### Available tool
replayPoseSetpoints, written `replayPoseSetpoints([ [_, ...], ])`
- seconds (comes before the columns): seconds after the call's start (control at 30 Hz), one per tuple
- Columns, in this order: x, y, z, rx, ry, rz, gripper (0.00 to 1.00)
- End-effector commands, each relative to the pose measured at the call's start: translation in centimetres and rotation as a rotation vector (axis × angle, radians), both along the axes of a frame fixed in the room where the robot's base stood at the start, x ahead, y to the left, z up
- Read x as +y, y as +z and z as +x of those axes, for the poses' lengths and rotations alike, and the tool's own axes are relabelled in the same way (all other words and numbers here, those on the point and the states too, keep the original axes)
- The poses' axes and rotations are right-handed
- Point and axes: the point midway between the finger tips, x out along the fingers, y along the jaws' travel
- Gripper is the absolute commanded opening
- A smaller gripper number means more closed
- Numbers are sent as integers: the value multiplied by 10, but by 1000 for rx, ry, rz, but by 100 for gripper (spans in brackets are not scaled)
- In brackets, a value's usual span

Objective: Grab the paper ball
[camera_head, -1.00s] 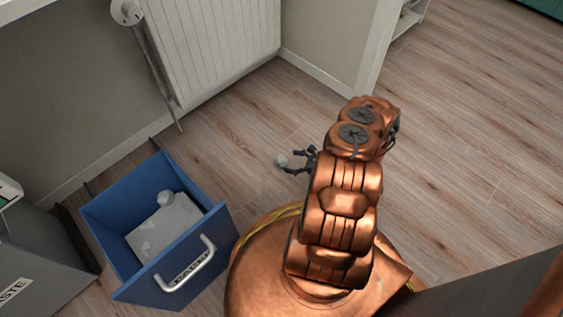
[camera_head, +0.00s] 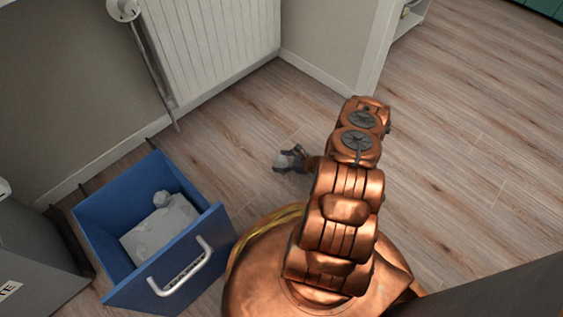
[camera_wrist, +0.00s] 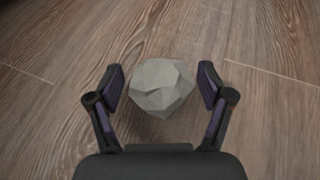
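The paper ball (camera_wrist: 161,88) is a grey-white, faceted lump on the wooden floor. In the wrist view it sits between the two fingers of my gripper (camera_wrist: 160,86), with a visible gap on each side. The fingers are open. In the head view my gripper (camera_head: 289,159) is low over the floor, left of my copper arm, and the paper ball (camera_head: 283,161) shows small and partly covered by the dark fingers.
A blue bin drawer (camera_head: 106,229) with a handle stands open at the left, holding crumpled paper (camera_head: 160,222). A white radiator (camera_head: 222,45) is on the back wall. The floor (camera_head: 440,165) to the right is clear.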

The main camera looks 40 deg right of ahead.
Motion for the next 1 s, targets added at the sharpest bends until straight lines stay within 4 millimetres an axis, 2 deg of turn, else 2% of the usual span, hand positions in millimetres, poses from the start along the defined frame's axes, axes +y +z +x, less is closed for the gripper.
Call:
replayPoseSetpoints([
  [0.03, 0, 0, 0, 0, 0, 0, 71],
  [0.4, 0, 0, 0, 0, 1, 0, 34],
  [0.77, 0, 4, 0, 0, 1, 0, 34],
  [1.0, -1, 33, 1, -2, 0, -1, 34],
])
